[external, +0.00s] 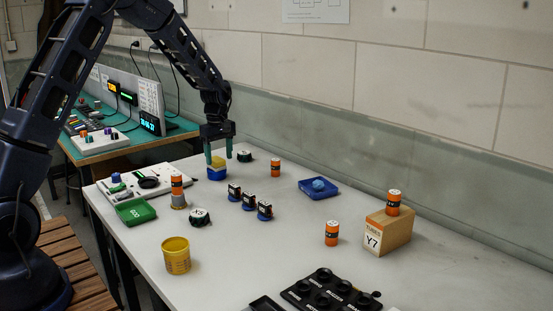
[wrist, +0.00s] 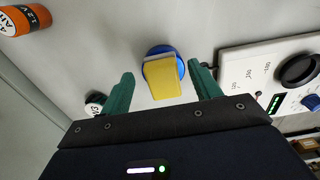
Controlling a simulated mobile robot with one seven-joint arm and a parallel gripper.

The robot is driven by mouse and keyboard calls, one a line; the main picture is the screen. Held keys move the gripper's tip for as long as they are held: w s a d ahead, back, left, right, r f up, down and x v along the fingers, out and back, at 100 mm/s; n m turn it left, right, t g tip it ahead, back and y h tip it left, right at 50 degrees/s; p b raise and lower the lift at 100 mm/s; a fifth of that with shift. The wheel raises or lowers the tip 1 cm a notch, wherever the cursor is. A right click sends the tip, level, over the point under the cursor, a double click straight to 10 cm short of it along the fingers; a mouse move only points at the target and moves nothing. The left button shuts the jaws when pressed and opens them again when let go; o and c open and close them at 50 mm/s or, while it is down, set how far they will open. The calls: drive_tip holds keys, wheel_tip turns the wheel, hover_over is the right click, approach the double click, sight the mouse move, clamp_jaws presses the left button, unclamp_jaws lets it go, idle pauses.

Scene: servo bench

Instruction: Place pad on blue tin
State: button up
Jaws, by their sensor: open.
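The yellow pad (external: 217,160) lies on top of the blue tin (external: 216,175) at the back left of the bench. In the wrist view the yellow pad (wrist: 165,83) covers most of the blue tin (wrist: 157,50), whose round blue rim shows past the pad's far end. My gripper (external: 219,157) is over the tin and points down. Its two green fingers stand apart, one on each side of the pad. In the wrist view there are gaps between the pad and both fingers of my gripper (wrist: 162,72). The underside of the pad is hidden.
A dark round piece (external: 244,156) stands close right of the tin, and an orange battery (external: 275,168) farther right. A white instrument panel (wrist: 262,75) lies near one finger. Several small servos (external: 249,201) stand in front. A blue tray (external: 319,192) is right; bench around it is clear.

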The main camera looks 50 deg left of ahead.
sight(216, 161)
wheel_tip(216, 161, up, 10)
drive_tip(key=s+d+r+m+t, duration=0.1)
drive_tip(key=s+d+r+m, duration=0.3)
drive_tip(key=s+d+r, duration=0.6)
drive_tip(key=s+d+r+m+t, duration=0.1)
drive_tip(key=s+d+r+m, duration=0.2)
drive_tip(key=s, duration=0.4)
drive_tip(key=s+d+r+m+t, duration=0.1)
drive_tip(key=s+d+r+m, duration=0.2)
drive_tip(key=s, duration=0.4)
drive_tip(key=s+d+r+m, duration=0.3)
drive_tip(key=s+d, duration=0.1)
drive_tip(key=s, duration=0.3)
drive_tip(key=s+d+f+m+t, duration=0.1)
drive_tip(key=s+m, duration=0.4)
drive_tip(key=s, duration=0.7)
drive_tip(key=shift+d+f+t, duration=0.3)
drive_tip(key=shift+d+f, duration=0.15)
drive_tip(key=shift+d, duration=0.55)
drive_tip(key=shift+s, duration=0.1)
